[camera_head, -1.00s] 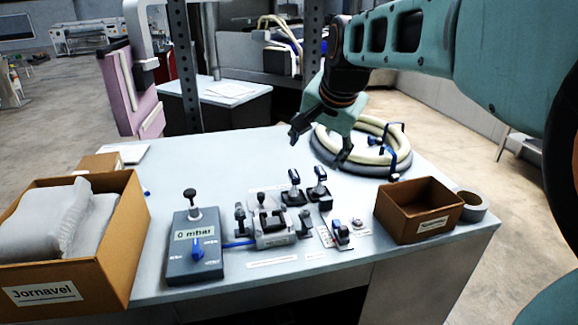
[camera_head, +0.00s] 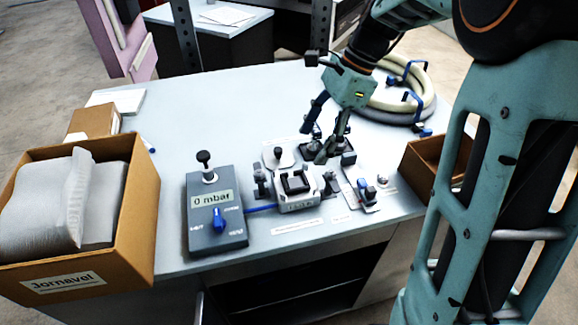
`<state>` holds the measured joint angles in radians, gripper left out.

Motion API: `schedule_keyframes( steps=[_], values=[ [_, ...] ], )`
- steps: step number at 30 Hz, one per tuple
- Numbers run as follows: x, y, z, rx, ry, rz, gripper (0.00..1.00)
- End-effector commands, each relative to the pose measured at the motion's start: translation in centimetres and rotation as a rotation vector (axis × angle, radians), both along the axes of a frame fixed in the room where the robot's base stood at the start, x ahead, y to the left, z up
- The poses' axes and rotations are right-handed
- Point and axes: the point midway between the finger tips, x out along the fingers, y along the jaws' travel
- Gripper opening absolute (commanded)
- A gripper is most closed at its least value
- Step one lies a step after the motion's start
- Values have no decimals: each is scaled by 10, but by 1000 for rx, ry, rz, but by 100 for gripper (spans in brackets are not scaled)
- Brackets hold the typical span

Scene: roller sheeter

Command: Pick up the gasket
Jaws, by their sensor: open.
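A dark square frame (camera_head: 295,182), which looks like the gasket, sits on a light grey fixture block (camera_head: 300,203) in the middle of the table. I cannot tell for sure that it is the gasket. My gripper (camera_head: 314,146) is open, with its fingers pointing down. It appears above and behind the fixture block, apart from the dark frame. Its fingers partly hide the small dark clamps behind the block. Nothing shows between the fingers.
A grey "0 mbar" gauge box (camera_head: 215,240) stands left of the fixture, joined by a blue tube. Cardboard boxes stand left (camera_head: 140,230) and right (camera_head: 412,150). A hose coil (camera_head: 428,88) lies at the back right.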

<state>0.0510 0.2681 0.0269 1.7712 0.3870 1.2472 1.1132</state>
Motion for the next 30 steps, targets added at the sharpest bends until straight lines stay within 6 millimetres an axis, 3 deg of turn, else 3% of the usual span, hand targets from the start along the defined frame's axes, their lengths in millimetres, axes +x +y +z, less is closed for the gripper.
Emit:
schedule_keyframes(
  steps=[6,14,21,30],
  values=[
    [-5,12,-33,3,9,-2,65],
    [-7,19,-54,1,6,-1,65],
    [-10,28,-88,1,7,-2,65],
    [-10,32,-99,0,3,-1,65]
  ],
)
